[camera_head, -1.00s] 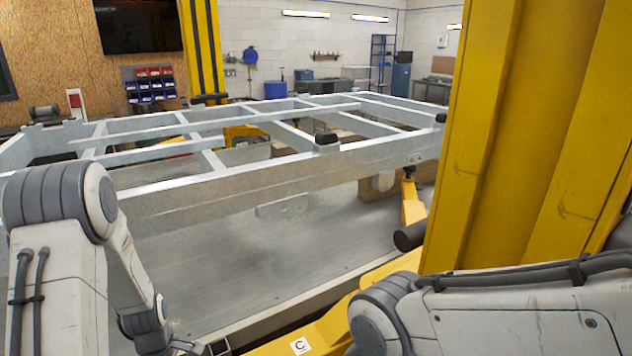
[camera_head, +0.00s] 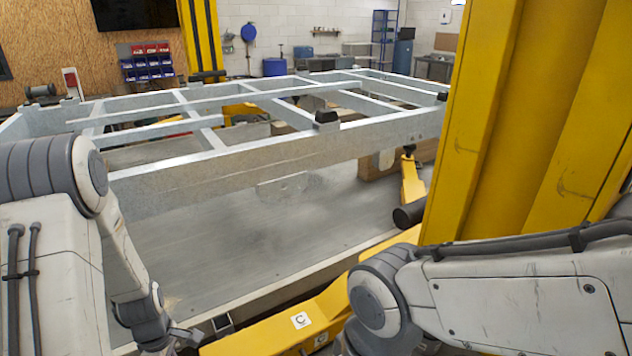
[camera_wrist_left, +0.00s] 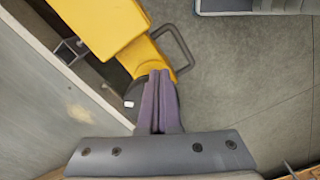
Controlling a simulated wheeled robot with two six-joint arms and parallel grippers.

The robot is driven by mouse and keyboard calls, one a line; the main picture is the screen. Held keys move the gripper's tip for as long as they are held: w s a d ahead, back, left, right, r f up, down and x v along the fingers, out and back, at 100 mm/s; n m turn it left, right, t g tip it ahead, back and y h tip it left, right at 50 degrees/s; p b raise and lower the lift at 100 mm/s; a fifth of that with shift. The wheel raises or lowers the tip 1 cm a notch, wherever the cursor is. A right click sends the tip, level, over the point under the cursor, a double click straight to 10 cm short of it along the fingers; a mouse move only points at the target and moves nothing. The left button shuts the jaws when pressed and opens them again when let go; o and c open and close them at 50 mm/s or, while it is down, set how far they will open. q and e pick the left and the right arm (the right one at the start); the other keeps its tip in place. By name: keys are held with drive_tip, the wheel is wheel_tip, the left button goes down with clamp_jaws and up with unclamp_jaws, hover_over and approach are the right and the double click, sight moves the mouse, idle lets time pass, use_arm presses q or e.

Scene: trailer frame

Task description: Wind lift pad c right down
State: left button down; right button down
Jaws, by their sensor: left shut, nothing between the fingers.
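A yellow lift arm (camera_head: 270,328) with a white "C" label (camera_head: 301,320) runs along the bottom of the head view. In the left wrist view its yellow body (camera_wrist_left: 100,25) ends at a dark round part (camera_wrist_left: 133,90) with a small white mark. I cannot tell whether this is lift pad c or its knob. My left gripper (camera_wrist_left: 160,85) is shut and empty; its fingers overlap the dark part in the picture, and contact cannot be told. In the head view the left gripper is only partly visible at the bottom edge. My right gripper is out of view.
The galvanised trailer frame (camera_head: 270,150) spans the middle. A yellow lift post (camera_head: 500,130) stands close on the right. Another yellow arm (camera_head: 411,182) stands beneath the frame's right end. A grey metal loop (camera_wrist_left: 183,48) sits beside the yellow arm.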

use_arm(q)
drive_tip(key=shift+s+a, duration=0.1)
drive_tip(key=shift+s, duration=0.1)
idle(0.6)
wheel_tip(320, 180, up, 6)
drive_tip(key=p, duration=0.5)
drive_tip(key=shift+s+d, duration=0.2)
drive_tip(key=shift+d, duration=0.2)
